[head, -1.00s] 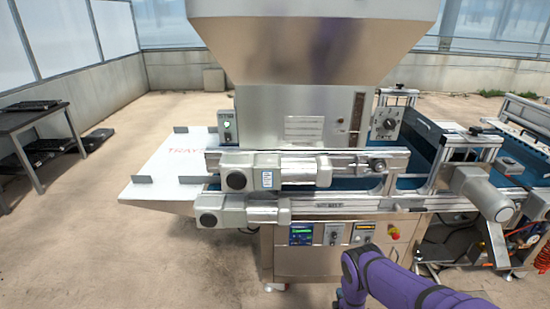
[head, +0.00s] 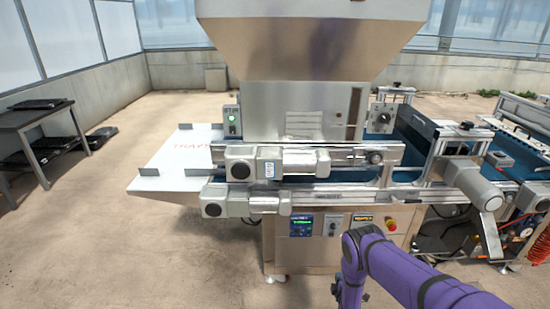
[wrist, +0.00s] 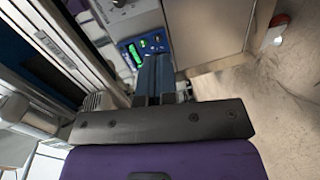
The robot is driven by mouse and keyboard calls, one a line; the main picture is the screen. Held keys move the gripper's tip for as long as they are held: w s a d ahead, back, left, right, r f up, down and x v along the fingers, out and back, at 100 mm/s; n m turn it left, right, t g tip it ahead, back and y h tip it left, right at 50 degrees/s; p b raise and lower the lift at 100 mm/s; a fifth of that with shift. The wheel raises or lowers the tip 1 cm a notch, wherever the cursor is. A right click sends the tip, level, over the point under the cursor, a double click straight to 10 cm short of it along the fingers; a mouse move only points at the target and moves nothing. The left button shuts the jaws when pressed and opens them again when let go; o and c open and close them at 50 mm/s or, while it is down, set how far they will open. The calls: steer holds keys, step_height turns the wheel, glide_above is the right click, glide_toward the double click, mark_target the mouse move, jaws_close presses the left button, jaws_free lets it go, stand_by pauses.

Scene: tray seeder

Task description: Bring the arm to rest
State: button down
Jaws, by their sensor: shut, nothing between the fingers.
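My purple arm (head: 415,275) reaches in from the lower right of the head view. It bends near the machine's control panel (head: 325,226), and its far part hangs down past the bottom edge. In the wrist view my gripper (wrist: 155,62) shows beyond a dark bracket. Its two blue-grey fingers are together with nothing between them. They point toward the lower side of the machine, close to the blue panel with a green display (wrist: 134,55) in the picture. I cannot tell the exact gap to it.
The steel tray seeder (head: 290,110) with its hopper fills the middle. A white infeed table (head: 165,165) sticks out left. A motor (head: 470,182) juts out at the right. A dark table (head: 35,122) stands far left. Floor is clear at the lower left.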

steer(key=w+r+m+g, duration=0.15)
steer(key=w+r, duration=0.35)
steer(key=r, duration=0.5)
steer(key=w+r+m, duration=0.2)
steer(key=w+r, duration=0.4)
steer(key=r, duration=0.3)
steer(key=w+r+m+g, duration=0.15)
steer(key=w+r, duration=0.35)
steer(key=r, duration=0.5)
steer(key=s+r+m+g, duration=0.1)
steer(key=s+r+m, duration=0.1)
steer(key=r, duration=1.2)
steer(key=s+r+m+g, duration=0.1)
steer(key=s+r+m, duration=0.1)
steer(key=r, duration=1.3)
steer(key=s+d+r+m+g, duration=0.1)
steer(key=s+r+m+g, duration=0.25)
steer(key=s+r, duration=1.95)
steer(key=s+d+m+g, duration=0.1)
steer(key=s+m, duration=0.3)
steer(key=s, duration=2.7)
steer(key=shift+s+d+r+g, duration=0.2)
steer(key=shift+s+r+g, duration=0.1)
steer(key=shift+g, duration=0.45)
